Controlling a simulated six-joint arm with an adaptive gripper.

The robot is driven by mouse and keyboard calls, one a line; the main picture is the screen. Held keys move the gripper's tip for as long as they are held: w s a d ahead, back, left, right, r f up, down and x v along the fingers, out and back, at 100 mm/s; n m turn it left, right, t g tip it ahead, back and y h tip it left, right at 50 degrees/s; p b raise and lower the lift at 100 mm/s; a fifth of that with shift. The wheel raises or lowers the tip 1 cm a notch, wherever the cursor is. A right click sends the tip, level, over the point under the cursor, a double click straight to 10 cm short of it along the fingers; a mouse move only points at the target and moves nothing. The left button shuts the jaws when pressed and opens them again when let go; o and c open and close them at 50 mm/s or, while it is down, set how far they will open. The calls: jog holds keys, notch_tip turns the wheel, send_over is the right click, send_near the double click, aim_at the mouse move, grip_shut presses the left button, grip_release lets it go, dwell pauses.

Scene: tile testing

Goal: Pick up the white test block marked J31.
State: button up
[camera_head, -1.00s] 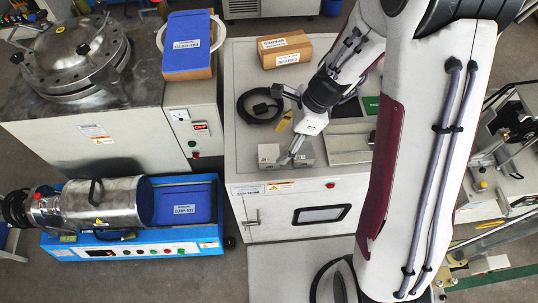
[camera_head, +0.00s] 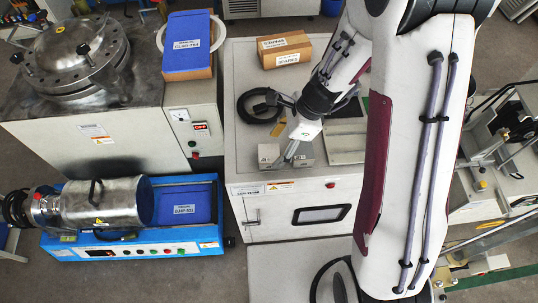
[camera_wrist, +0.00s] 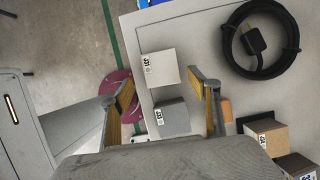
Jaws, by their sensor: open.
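The white test block (camera_wrist: 160,69), with a label that appears to read J31, lies on a grey cabinet top. In the head view it is the left block (camera_head: 268,154) near the front edge. A grey block (camera_wrist: 173,118), labelled apparently J33, sits beside it with a small gap; in the head view it is on the right (camera_head: 306,152), partly covered by my fingers. My gripper (camera_wrist: 162,88) is open and empty. In the wrist view its fingers flank the grey block, and the white block shows just beyond the fingertips. Fingertip height above the blocks is unclear.
A coiled black cable (camera_wrist: 262,40) lies behind the blocks. A tan block (camera_wrist: 267,137) and a darker block (camera_wrist: 296,166) stand on the other side. A cardboard box (camera_head: 285,49) is at the back. The cabinet's front edge is close to the blocks.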

aim_at(270, 153)
jog(key=shift+f, duration=0.1)
jog(key=shift+a+x, duration=0.15)
jog(key=shift+x, duration=1.1)
jog(key=shift+a+x, duration=0.15)
jog(key=shift+x, duration=1.1)
jog(key=shift+w, duration=0.15)
jog(key=c, duration=1.5)
